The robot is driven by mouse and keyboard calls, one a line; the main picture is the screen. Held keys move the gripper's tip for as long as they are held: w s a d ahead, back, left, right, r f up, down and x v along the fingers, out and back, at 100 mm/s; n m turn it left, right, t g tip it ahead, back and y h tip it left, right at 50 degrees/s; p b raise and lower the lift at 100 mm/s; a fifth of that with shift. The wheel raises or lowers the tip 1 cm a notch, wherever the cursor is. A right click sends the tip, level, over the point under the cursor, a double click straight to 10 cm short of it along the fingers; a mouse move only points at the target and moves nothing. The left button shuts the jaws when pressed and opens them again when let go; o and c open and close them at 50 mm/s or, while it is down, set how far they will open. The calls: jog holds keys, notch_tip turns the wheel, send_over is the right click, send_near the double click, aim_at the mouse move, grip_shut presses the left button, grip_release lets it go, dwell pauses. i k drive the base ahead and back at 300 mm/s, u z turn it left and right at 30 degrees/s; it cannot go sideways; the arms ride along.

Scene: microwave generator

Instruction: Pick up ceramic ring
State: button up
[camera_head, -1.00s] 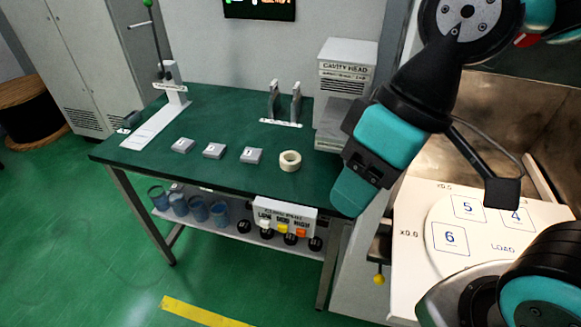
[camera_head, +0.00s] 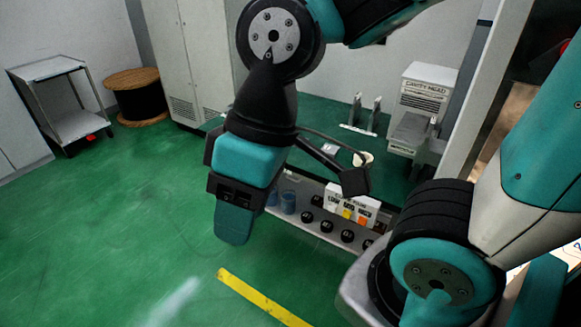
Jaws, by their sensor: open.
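The ceramic ring (camera_head: 365,158) is a small cream ring on the green-topped table (camera_head: 395,185). It shows just above the black bracket on my arm, which partly hides it. My gripper (camera_head: 236,222) hangs in front of the table, to the left of the ring and lower in the picture. It is open and apart from the ring. I see nothing held in it. My arm covers much of the table's left part.
A grey unit marked CAVITY HEAD (camera_head: 424,90) and a two-post stand (camera_head: 362,115) are at the back of the table. A trolley (camera_head: 60,100) and cable reel (camera_head: 137,95) are far left. Green floor is clear at left.

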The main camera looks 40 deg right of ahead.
aim_at(358, 161)
jog(key=u, duration=0.55)
jog(key=i, duration=3.2)
jog(key=z, duration=4.1)
jog(key=i, duration=0.3)
jog(key=z, duration=0.1)
